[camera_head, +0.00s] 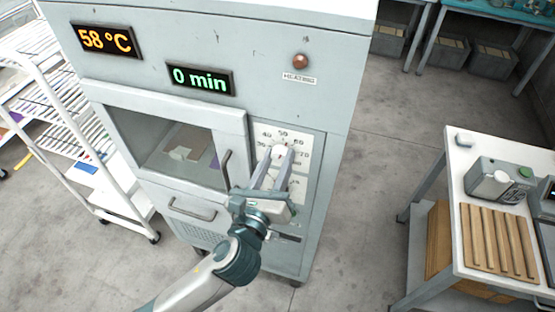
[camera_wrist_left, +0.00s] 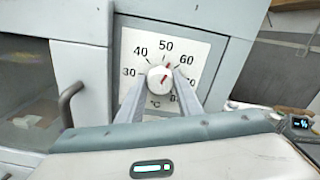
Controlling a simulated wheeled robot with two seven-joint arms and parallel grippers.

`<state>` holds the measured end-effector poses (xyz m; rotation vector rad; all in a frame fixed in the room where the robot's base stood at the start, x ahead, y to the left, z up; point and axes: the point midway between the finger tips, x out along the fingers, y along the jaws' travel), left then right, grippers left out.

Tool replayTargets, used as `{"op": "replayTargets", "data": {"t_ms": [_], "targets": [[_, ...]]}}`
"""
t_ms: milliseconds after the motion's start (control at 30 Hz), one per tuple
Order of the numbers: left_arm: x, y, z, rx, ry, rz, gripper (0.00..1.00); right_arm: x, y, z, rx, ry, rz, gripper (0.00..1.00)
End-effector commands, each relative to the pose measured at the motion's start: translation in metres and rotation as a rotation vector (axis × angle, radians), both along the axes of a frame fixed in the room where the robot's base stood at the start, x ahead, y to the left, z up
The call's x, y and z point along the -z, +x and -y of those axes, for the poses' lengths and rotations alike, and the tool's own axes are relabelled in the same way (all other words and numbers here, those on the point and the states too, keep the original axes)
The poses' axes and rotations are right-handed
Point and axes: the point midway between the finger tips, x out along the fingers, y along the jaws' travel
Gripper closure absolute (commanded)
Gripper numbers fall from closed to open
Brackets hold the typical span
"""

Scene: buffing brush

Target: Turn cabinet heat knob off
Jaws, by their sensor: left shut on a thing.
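The grey cabinet (camera_head: 260,40) stands upright in the head view with a white dial plate on its front. The round white heat knob (camera_wrist_left: 160,80) has a red pointer that points up and right, between 50 and 60 on the °C scale. My left gripper (camera_head: 281,150) is shut on this knob, one finger on each side of it. The knob also shows between the fingertips in the head view, partly hidden. An orange display (camera_head: 105,40) reads 58 °C and a green display (camera_head: 200,78) reads 0 min. My right gripper is in neither view.
The cabinet's windowed door (camera_head: 170,150) with a vertical handle is beside the dial, left of my gripper. A wire rack cart (camera_head: 85,180) stands at the left. A white table (camera_head: 470,165) with devices and wooden slats stands at the right. Open floor lies between.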

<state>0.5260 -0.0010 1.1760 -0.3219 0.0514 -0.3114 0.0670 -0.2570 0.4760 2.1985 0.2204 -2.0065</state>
Motion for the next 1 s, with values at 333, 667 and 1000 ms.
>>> {"op": "replayTargets", "data": {"t_ms": [333,667,1000], "targets": [[0.0004,-0.0003,-0.0004,-0.002,-0.314,-0.103,0.9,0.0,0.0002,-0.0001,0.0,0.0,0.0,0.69],[0.0003,0.0001,-0.0006,-0.002,-0.613,-0.198,0.9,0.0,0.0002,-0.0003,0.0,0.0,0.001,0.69],[0.0006,0.0001,-0.0009,-0.002,-0.92,-0.298,0.9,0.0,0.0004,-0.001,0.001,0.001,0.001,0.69]]}}
